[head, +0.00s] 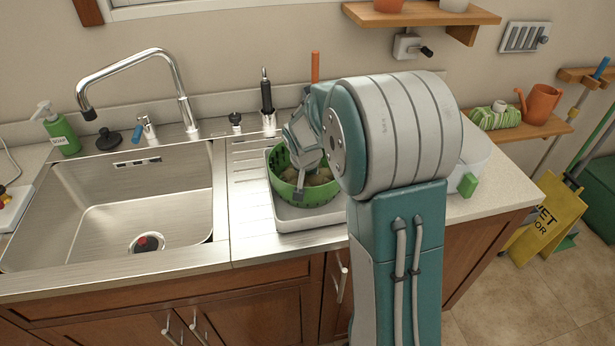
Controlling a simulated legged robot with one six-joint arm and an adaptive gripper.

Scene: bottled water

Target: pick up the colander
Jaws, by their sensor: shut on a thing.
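The colander (284,190) is a green bowl with slotted sides. It sits in a light grey tray (296,223) on the counter, right of the sink, and holds several brownish round items (318,178). My gripper (299,186) reaches down over the colander from behind my arm and is shut on it, with a fingertip showing near its front right side. My arm hides the right part of the colander and tray, and I cannot see the whole grip.
The steel sink (60,240) with its tall faucet (180,85) is at left. A green soap bottle (60,130) stands behind it. A white container (474,165) is right of my arm. A yellow floor sign (548,215) stands on the floor at right.

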